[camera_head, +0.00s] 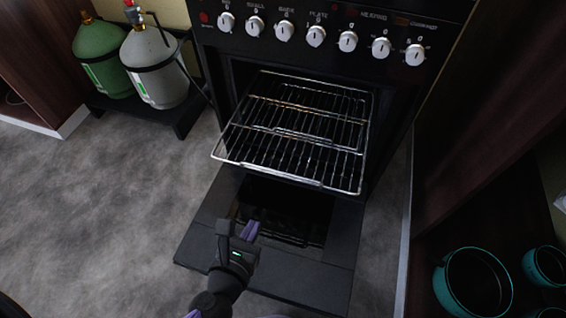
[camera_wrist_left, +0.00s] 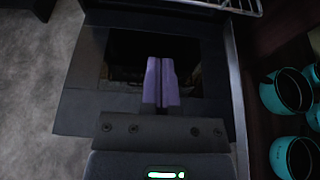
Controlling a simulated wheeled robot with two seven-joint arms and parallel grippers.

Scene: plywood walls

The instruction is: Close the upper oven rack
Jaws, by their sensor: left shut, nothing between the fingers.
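The upper oven rack (camera_head: 290,132) is a chrome wire shelf pulled well out of the black oven (camera_head: 225,75), above the lowered oven door (camera_head: 270,260). Its front edge also shows at the top of the left wrist view (camera_wrist_left: 215,7). A second set of wires shows just beneath it. My left gripper (camera_head: 238,232), with purple fingers, is in front of and below the rack, over the open door. In the left wrist view its fingers (camera_wrist_left: 161,83) are together with nothing between them. My right gripper is not in view.
A green gas bottle (camera_head: 100,58) and a white one (camera_head: 155,68) stand on a dark stand left of the oven. Teal pots (camera_head: 474,283) sit in a dark cabinet at the right. Grey floor (camera_head: 110,200) is clear at the left.

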